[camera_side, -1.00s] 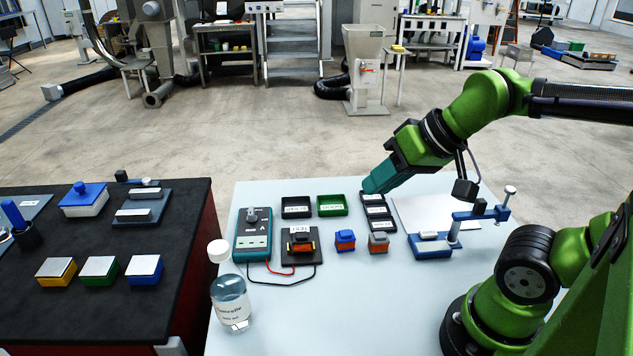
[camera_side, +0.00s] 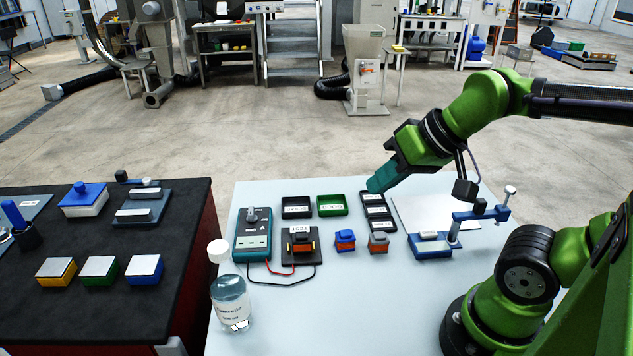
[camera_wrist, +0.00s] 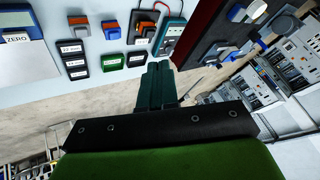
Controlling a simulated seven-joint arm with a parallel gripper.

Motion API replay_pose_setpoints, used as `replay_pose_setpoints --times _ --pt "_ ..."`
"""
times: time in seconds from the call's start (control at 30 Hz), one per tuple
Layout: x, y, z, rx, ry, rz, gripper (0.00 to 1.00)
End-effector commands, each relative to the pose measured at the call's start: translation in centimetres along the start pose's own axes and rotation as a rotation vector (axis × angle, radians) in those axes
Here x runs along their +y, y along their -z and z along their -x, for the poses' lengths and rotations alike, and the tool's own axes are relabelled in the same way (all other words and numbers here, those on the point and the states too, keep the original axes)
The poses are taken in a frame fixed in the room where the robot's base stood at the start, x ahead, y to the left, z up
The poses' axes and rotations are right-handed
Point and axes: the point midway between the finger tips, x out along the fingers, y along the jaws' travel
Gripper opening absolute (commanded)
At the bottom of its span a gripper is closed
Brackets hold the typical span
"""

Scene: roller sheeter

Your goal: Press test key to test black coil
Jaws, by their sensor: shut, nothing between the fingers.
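The black-topped orange coil (camera_side: 302,242) sits on the black test pad (camera_side: 288,258) in the side view, wired by a red and a black lead to the teal meter (camera_side: 252,240) with a dial. A test key cannot be made out clearly; the pad has a white label at its back edge. Blue-topped (camera_side: 345,240) and grey-topped (camera_side: 378,242) coils stand to the right of the pad. My gripper (camera_side: 374,186) is shut and empty, above the table's back edge, behind the trays and away from the pad. Its teal fingers (camera_wrist: 160,72) show together in the wrist view.
A black tray (camera_side: 296,214), a green tray (camera_side: 332,212) and a black rack of labelled slots (camera_side: 376,224) lie near the back edge. A blue gauge (camera_side: 430,252) with a raised arm stands right. A clear bottle (camera_side: 230,298) stands at front left.

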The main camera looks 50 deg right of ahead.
Motion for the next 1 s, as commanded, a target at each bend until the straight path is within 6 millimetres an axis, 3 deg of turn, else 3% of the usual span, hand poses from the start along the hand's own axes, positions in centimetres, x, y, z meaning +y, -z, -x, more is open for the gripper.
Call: replay_pose_setpoints --times 0.43,0.57,0.77,1.0 --pt "0.0 0.0 0.0 -0.001 0.001 0.001 0.0" --pt "-0.2 -0.5 -0.8 -0.041 -0.001 0.01 0.0" --pt "-0.1 -0.6 -4.5 -0.161 -0.021 0.036 0.0" --pt "0.9 1.9 -11.5 -0.174 -0.069 0.278 0.0"
